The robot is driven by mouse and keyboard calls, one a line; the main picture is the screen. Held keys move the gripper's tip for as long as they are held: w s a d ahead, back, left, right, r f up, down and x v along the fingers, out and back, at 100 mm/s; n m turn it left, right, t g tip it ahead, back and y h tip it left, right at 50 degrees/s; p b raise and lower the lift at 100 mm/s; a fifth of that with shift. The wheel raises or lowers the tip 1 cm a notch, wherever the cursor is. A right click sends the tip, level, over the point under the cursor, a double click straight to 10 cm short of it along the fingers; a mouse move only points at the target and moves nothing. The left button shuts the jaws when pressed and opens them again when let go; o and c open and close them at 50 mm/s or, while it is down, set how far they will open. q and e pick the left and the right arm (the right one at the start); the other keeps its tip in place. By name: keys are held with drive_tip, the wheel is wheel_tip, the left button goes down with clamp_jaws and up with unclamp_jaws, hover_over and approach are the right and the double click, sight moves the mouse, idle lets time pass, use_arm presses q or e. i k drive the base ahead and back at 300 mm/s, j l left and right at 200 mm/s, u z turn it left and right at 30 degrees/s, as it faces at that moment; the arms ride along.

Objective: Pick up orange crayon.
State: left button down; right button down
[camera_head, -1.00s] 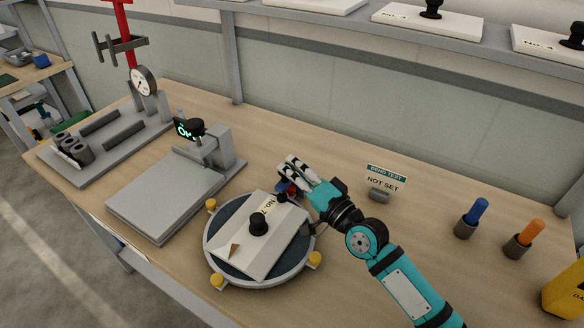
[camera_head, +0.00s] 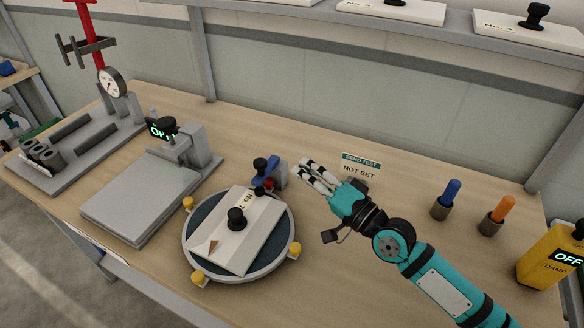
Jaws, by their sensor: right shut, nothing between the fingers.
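The orange crayon (camera_head: 503,209) stands upright, leaning slightly, in a small dark grey cup (camera_head: 490,228) on the right part of the bench. My right gripper (camera_head: 308,168) is shut and empty. It hovers over the middle of the bench, well to the left of the crayon, beside the "BEND TEST / NOT SET" sign. My left gripper is not in view.
A blue crayon (camera_head: 452,192) stands in its own cup left of the orange one. A yellow "OFF" box (camera_head: 548,262) sits at the right edge. The sign (camera_head: 360,168) is near my gripper. A round turntable (camera_head: 190,240) holds a white plate. Bench around the cups is clear.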

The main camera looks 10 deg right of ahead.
sight(509, 203)
drive_tip(key=k+j, duration=0.15)
drive_tip(key=k, duration=0.35)
drive_tip(key=k+j, duration=0.15)
drive_tip(key=k, duration=0.35)
drive_tip(key=k+j, duration=0.15)
drive_tip(key=k, duration=0.3)
